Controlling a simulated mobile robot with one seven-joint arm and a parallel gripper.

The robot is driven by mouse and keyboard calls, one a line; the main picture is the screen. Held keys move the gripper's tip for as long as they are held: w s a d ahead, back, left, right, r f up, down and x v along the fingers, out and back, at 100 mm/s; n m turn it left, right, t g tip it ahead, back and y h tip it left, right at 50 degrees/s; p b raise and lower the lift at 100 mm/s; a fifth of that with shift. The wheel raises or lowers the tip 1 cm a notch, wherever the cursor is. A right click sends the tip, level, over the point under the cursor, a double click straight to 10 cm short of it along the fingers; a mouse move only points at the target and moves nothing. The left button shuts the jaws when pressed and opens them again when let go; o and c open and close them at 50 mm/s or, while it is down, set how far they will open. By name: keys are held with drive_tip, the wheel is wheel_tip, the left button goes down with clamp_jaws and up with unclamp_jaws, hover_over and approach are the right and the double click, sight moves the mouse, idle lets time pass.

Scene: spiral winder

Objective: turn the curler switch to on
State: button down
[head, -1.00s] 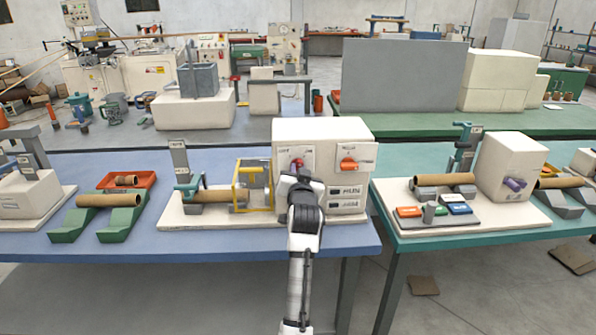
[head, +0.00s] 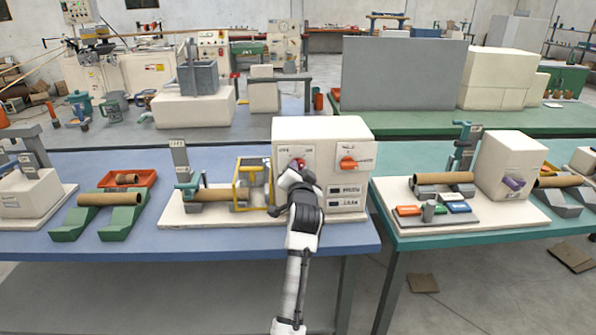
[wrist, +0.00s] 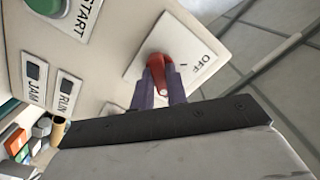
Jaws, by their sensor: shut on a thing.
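The curler switch is a red knob on a pale plate on the front of the cream machine box (head: 350,128). In the wrist view the red knob (wrist: 160,68) sits between the two purple fingers of my gripper (wrist: 160,85), which are closed around it. In the head view my gripper (head: 294,172) is at the left plate of the box and covers most of the knob.
An orange knob (head: 348,162) is on the plate to the right, above two small labelled indicators. A yellow frame (head: 238,185) and a cardboard tube (head: 215,195) stand close left of my gripper. A green START button (wrist: 45,6) shows in the wrist view.

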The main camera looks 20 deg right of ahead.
drive_tip(key=c, duration=1.4)
unclamp_jaws()
drive_tip(key=b+v, duration=0.3)
drive_tip(key=v, duration=1.1)
drive_tip(key=shift+b, duration=0.3)
drive_tip(key=shift+w, duration=0.1)
